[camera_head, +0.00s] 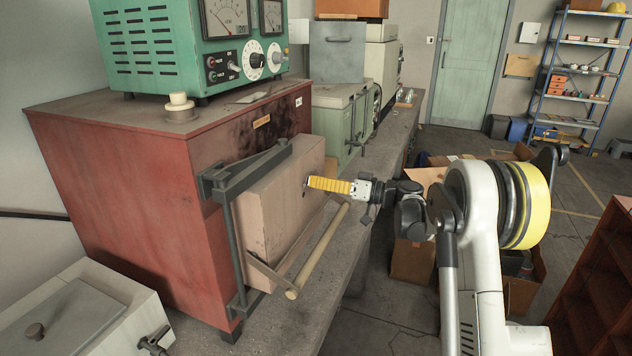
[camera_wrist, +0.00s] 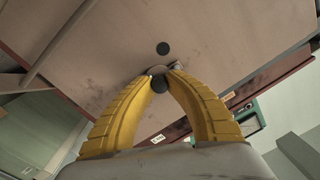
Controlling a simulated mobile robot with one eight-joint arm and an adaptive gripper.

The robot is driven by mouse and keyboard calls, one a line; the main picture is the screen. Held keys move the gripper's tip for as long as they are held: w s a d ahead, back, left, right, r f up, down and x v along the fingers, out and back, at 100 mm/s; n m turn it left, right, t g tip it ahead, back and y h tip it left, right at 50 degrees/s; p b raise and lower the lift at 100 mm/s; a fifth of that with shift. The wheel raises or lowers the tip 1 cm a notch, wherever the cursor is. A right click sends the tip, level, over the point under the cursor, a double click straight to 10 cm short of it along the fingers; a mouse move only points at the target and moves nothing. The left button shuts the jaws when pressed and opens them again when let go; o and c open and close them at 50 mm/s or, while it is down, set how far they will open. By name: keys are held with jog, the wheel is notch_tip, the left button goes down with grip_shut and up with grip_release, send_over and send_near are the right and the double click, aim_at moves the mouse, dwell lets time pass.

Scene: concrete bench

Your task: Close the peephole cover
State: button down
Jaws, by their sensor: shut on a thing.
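The red furnace (camera_head: 120,175) stands on the bench with a thick pale door block (camera_head: 275,215) on its front. In the wrist view the door face (camera_wrist: 225,45) fills the upper part. My gripper (camera_wrist: 166,74) has its yellow fingertips together at the door face, shut on the small metal peephole cover (camera_wrist: 156,70), which the fingertips partly hide. One dark round spot (camera_wrist: 162,48) shows just above the tips and another dark round (camera_wrist: 159,85) shows between the fingers. I cannot tell which is the peephole.
A grey hinge frame (camera_head: 233,240) and a wooden bar handle (camera_head: 318,250) flank the door. A green meter box (camera_head: 200,45) sits on the furnace. A grey-green cabinet (camera_head: 340,115) stands behind. Cardboard boxes (camera_head: 412,260) are on the floor behind my arm.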

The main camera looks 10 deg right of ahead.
aim_at(304, 194)
jog(key=m, duration=0.2)
jog(key=f+m, duration=0.1)
jog(key=m, duration=0.1)
jog(key=shift+s+f, duration=0.1)
jog(key=m, duration=0.3)
jog(key=f+m, duration=0.1)
jog(key=m, duration=0.1)
jog(key=shift+s+a+t+b, duration=0.25)
jog(key=shift+t+b, duration=0.05)
jog(key=shift+b, duration=0.1)
jog(key=m, duration=0.5)
jog(key=shift+s+a+f, duration=0.3)
jog(key=shift+s+f, duration=0.05)
jog(key=shift+s, duration=0.05)
jog(key=shift+s+a+f+m+t+b, duration=0.1)
jog(key=shift+s+m, duration=0.05)
jog(key=shift+m, duration=0.6)
jog(key=shift+s+a+m+t+b, duration=0.1)
jog(key=shift+s+m, duration=0.05)
jog(key=shift+m, duration=0.65)
jog(key=shift+s+a+f+m+t+b, duration=0.1)
jog(key=shift+s+m, duration=0.05)
jog(key=shift+m, duration=0.6)
jog(key=c, duration=1.3)
grip_release()
